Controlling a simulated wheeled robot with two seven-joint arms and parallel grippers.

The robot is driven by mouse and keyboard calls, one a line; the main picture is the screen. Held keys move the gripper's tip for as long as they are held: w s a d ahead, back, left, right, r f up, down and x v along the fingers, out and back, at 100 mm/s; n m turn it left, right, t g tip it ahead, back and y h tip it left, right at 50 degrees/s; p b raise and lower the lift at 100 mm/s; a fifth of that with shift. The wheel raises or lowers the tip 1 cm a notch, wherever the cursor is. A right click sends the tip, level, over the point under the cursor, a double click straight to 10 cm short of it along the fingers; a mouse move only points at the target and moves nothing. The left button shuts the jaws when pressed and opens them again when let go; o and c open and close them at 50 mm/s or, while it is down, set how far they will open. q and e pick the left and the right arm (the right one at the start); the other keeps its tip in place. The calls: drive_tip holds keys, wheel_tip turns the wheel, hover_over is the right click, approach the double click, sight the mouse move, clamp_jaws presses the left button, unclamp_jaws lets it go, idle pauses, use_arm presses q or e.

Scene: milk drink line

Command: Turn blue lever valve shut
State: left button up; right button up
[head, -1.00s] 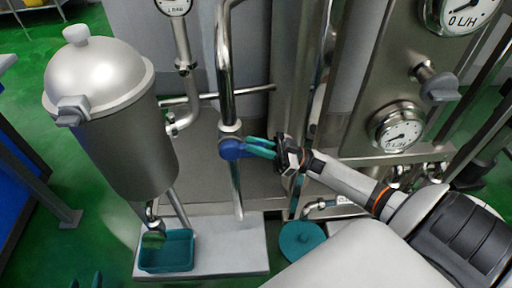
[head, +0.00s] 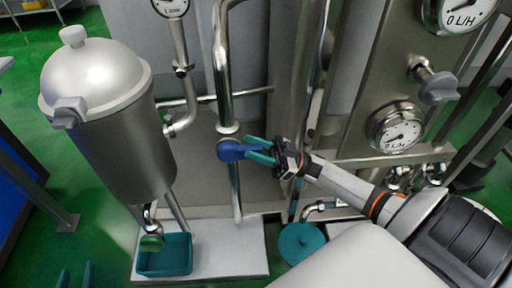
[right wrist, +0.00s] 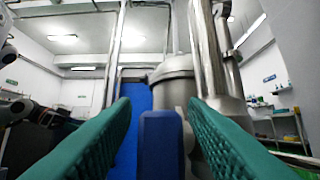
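The blue lever (head: 231,151) sits on a vertical steel pipe in the middle of the head view, with its handle pointing right. My right gripper (head: 256,149) reaches in from the right, with one teal finger on each side of the handle. In the right wrist view the blue handle (right wrist: 161,145) stands between the two teal fingers (right wrist: 160,110), with narrow gaps showing, so the gripper looks open around it. My left gripper (head: 76,278) shows only as two teal fingertips, apart and empty, at the bottom left edge.
A steel vessel (head: 120,130) stands at the left, above a teal tray (head: 165,271) on a white base (head: 225,258). A horizontal pipe (head: 250,93) runs just above the lever. A panel with gauges (head: 396,128) is at the right. Green floor is open at the left.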

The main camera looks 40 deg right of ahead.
drive_tip(key=shift+d, duration=0.1)
use_arm(q)
drive_tip(key=shift+w+d+r+t+h+b, duration=0.15)
drive_tip(key=shift+w+r+t, duration=0.05)
drive_tip(key=shift+r+t, duration=0.25)
drive_tip(key=shift+w+d+r+t+h+b, duration=0.1)
drive_tip(key=shift+w+r+t+h+b, duration=0.1)
drive_tip(key=shift+r+t, duration=0.25)
use_arm(e)
drive_tip(key=v, duration=1.2)
drive_tip(key=shift+s, duration=0.1)
